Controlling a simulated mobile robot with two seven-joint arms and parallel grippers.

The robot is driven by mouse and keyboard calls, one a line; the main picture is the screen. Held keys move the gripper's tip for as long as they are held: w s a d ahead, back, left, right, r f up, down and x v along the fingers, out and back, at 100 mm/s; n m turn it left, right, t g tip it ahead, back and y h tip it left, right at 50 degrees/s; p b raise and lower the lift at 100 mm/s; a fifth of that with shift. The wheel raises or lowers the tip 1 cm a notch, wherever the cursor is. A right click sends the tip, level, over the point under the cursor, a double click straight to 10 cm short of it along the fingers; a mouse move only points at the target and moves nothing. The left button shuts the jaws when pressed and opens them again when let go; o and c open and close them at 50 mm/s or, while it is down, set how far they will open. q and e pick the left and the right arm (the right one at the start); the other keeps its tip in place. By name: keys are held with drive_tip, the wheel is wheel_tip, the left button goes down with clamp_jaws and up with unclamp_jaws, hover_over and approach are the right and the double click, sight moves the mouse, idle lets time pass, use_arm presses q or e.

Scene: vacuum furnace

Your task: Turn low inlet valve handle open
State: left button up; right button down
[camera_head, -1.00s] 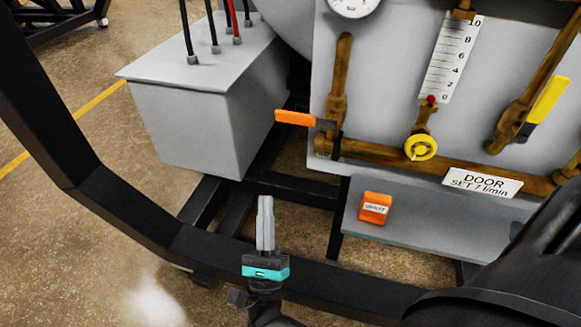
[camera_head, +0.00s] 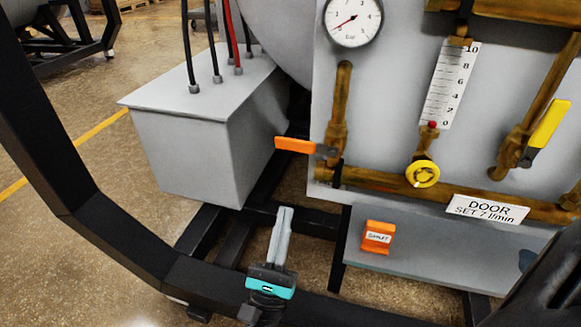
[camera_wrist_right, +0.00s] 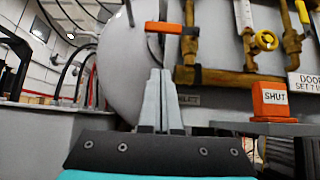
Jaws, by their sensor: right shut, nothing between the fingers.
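An orange lever handle (camera_head: 295,144), which I take for the low inlet valve handle, points left from the brass pipe (camera_head: 338,110) and lies about level. In the right wrist view the orange handle (camera_wrist_right: 170,28) shows above and just beyond the fingertips. My right gripper (camera_head: 285,210) is shut and empty, below and slightly left of the handle, apart from it. Its closed fingers (camera_wrist_right: 160,75) point toward the panel in the wrist view. My left gripper is not in view.
A yellow round knob (camera_head: 422,174) and a yellow lever (camera_head: 548,124) are farther right on the panel. An orange labelled block (camera_head: 377,238) stands on the grey shelf (camera_head: 440,262). A grey box (camera_head: 190,150) stands left. Black frame bars (camera_head: 130,250) run around my gripper.

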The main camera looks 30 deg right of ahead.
sight(306, 147)
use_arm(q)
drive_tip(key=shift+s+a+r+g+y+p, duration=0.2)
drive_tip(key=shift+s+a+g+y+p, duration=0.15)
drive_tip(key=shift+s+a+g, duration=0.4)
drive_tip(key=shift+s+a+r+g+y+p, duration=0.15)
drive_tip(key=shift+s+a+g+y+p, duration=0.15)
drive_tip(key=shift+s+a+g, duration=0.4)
use_arm(e)
drive_tip(key=w+d+r, duration=0.3)
drive_tip(key=r, duration=0.5)
drive_tip(key=shift+d+r, duration=0.2)
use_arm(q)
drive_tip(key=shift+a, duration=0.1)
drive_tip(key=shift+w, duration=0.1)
use_arm(e)
drive_tip(key=shift+s, duration=0.15)
